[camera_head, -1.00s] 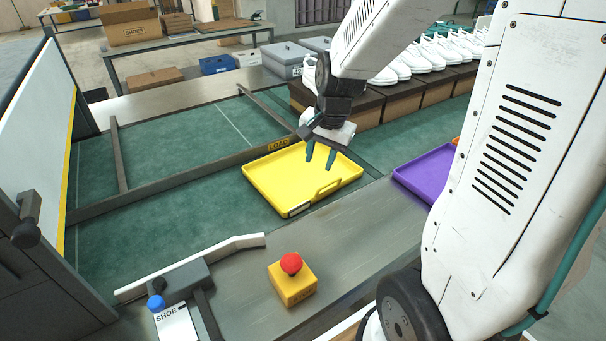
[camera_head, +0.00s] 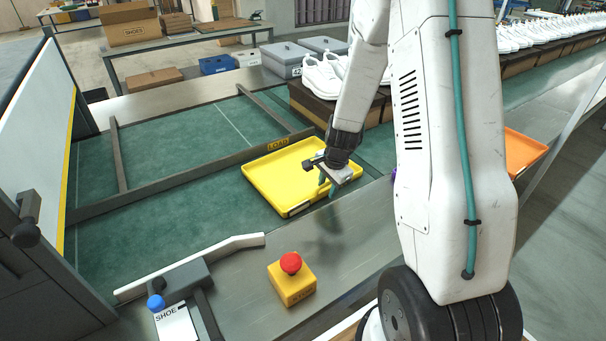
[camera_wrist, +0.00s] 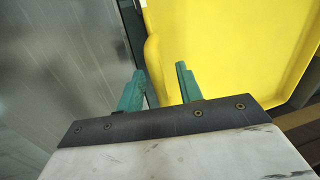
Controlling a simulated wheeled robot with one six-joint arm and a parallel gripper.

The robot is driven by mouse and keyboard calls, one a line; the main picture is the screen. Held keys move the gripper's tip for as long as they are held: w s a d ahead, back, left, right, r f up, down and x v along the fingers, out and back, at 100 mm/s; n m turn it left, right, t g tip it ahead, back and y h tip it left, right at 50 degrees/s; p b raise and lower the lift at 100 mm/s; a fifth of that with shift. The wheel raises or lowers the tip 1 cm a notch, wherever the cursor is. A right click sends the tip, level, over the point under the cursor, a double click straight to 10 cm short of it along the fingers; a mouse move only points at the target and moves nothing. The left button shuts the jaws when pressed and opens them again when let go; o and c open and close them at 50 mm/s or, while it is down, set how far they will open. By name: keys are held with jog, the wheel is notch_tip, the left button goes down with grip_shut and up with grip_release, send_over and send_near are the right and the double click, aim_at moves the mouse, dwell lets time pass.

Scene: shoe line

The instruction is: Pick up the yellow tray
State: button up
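The yellow tray (camera_head: 270,172) lies flat on the green conveyor, against the bar marked LOAD. It also fills the upper right of the wrist view (camera_wrist: 230,45). My gripper (camera_head: 325,188) is at the tray's near right edge, pointing down, and partly hides that edge and its handle. In the wrist view the two green fingers of my gripper (camera_wrist: 160,85) are apart. The tray's rim reaches toward the gap between them, with one finger over the yellow side and the other over the grey metal side. Whether the fingers touch the rim cannot be told.
A red stop button on a yellow box (camera_head: 292,283) stands on the metal ledge in front. A white guide rail (camera_head: 200,265) is left of it. Shoe boxes with white shoes (camera_head: 322,75) stand behind. An orange tray (camera_head: 522,152) is at right, beyond my arm.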

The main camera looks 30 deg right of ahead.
jog(key=shift+w+f, duration=0.15)
jog(key=shift+f, duration=0.45)
grip_shut()
jog(key=shift+r, duration=0.15)
